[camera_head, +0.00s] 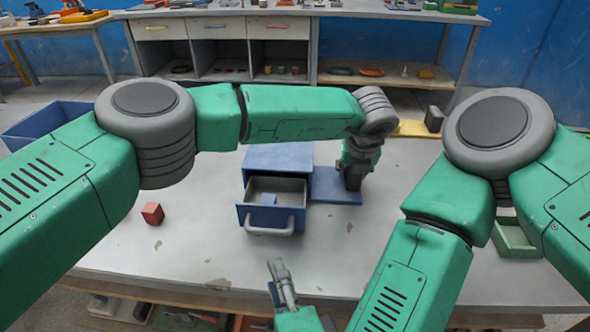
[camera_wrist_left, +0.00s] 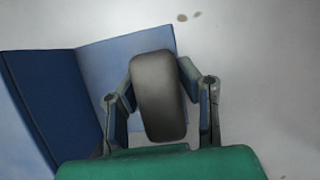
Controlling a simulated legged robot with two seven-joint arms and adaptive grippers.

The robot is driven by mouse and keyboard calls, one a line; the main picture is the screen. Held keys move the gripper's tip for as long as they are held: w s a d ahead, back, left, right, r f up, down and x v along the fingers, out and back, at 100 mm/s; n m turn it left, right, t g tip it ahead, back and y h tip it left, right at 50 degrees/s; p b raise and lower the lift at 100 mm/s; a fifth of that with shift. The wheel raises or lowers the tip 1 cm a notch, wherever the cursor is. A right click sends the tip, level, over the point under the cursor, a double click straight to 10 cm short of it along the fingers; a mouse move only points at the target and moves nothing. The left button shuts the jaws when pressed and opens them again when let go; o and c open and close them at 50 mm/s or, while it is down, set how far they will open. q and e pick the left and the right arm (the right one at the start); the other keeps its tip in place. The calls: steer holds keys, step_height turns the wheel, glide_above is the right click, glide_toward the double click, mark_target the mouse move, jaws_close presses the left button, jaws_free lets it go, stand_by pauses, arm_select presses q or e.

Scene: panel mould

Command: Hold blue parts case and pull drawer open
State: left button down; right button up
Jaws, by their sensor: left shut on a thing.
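The blue parts case (camera_head: 280,156) stands on the grey table, with its drawer (camera_head: 242,216) pulled out toward me. The drawer's grey inside shows, with a small blue piece in it. A pale handle (camera_head: 270,231) is on the drawer front. A flat blue plate (camera_head: 325,190) extends right from the case. My left gripper (camera_head: 353,178) is shut on a dark grey rounded grip (camera_wrist_left: 158,100) standing at this plate. My right gripper (camera_head: 281,282) is in front of the drawer handle, apart from it and empty; its finger opening is unclear.
A red cube (camera_head: 152,213) lies on the table left of the case. A blue bin (camera_head: 42,125) is at the far left and a green tray (camera_head: 513,238) at the right. A yellow piece (camera_head: 415,129) and a dark block (camera_head: 434,119) lie toward the back.

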arm_select(q)
steer(key=c, duration=1.1)
jaws_free()
steer(key=shift+o, duration=0.2)
